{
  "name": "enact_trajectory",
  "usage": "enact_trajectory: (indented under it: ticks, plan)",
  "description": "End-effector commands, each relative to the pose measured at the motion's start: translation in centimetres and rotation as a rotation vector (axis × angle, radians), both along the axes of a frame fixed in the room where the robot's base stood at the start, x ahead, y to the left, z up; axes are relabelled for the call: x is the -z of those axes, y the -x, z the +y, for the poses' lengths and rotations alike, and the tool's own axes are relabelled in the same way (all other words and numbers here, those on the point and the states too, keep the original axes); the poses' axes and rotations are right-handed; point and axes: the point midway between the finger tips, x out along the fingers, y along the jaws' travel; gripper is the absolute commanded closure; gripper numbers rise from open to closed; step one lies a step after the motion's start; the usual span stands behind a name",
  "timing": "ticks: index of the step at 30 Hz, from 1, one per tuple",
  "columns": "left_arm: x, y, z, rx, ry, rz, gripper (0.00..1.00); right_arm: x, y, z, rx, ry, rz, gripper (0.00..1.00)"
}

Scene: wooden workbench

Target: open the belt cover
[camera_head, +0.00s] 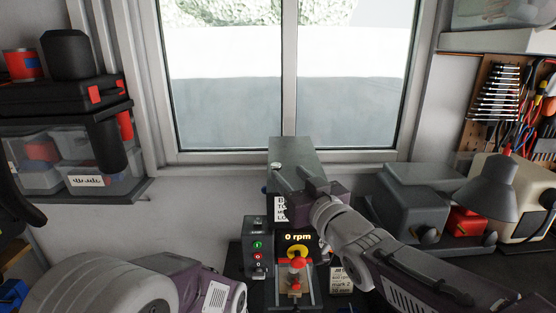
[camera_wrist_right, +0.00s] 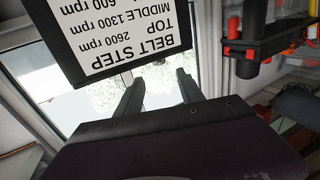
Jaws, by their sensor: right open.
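The belt cover (camera_head: 292,150) is the grey box on top of the bench drill, below the window. It looks closed. Its front label (camera_head: 280,209) is partly hidden by my right gripper (camera_head: 298,180), which is in front of the cover. In the right wrist view the label (camera_wrist_right: 120,35) appears upside down, reading "BELT STEP". There my right gripper's two fingers (camera_wrist_right: 158,92) are apart with nothing between them. I cannot tell whether they touch the cover. My left arm shows at the lower left, but its gripper is out of view.
The drill has a switch box (camera_head: 257,248), a "0 rpm" display (camera_head: 297,237) and a red knob (camera_head: 297,262). A grey machine (camera_head: 415,200) and a lamp (camera_head: 490,190) stand at right. A shelf of bins (camera_head: 95,175) is at left.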

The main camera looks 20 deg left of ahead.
Motion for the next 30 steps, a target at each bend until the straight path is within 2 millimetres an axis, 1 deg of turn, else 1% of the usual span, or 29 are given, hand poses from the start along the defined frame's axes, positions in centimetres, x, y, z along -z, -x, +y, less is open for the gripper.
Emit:
enact_trajectory:
  ticks: [1,3,6,9,13,20,21,23,24,25,30]
  plan:
    - [-1.3,0.0,0.0,0.0,0.0,0.0,0.49,-0.5,-0.9,0.8,-0.001,0.004,0.005,0.55]
    - [-2.2,0.0,0.0,0.0,0.0,0.0,0.49,-0.5,-2.1,1.7,0.0,0.004,0.005,0.55]
    - [-3.1,0.0,0.0,0.0,0.0,-0.001,0.49,-0.5,-3.5,2.8,0.0,0.002,0.005,0.55]
    - [-3.8,0.0,0.0,0.0,0.0,-0.001,0.49,-0.4,-4.5,3.6,0.0,0.002,0.003,0.55]
    - [-3.9,0.0,0.0,0.0,0.0,0.0,0.49,-0.2,-5.1,4.0,0.0,0.002,0.001,0.55]
    - [-3.8,0.0,0.0,0.0,0.0,0.0,0.49,-0.1,-5.1,4.0,0.0,0.001,0.002,0.55]
    - [-3.8,0.0,0.0,0.0,0.0,0.0,0.49,0.0,-5.1,4.0,0.0,0.001,0.002,0.66]
    - [-3.8,0.0,0.0,0.0,0.0,0.0,0.49,0.0,-5.1,4.0,0.0,0.001,0.002,0.83]
    - [-3.8,0.0,0.0,0.0,0.0,0.0,0.49,-0.1,-5.1,4.0,0.0,0.001,0.002,0.94]
    - [-3.8,0.0,0.0,0.0,0.0,0.0,0.49,-0.1,-5.1,4.0,0.0,0.001,0.002,1.0]
    - [-3.8,0.0,0.0,0.0,0.0,0.0,0.49,0.0,-5.1,4.0,0.0,0.002,0.002,1.0]
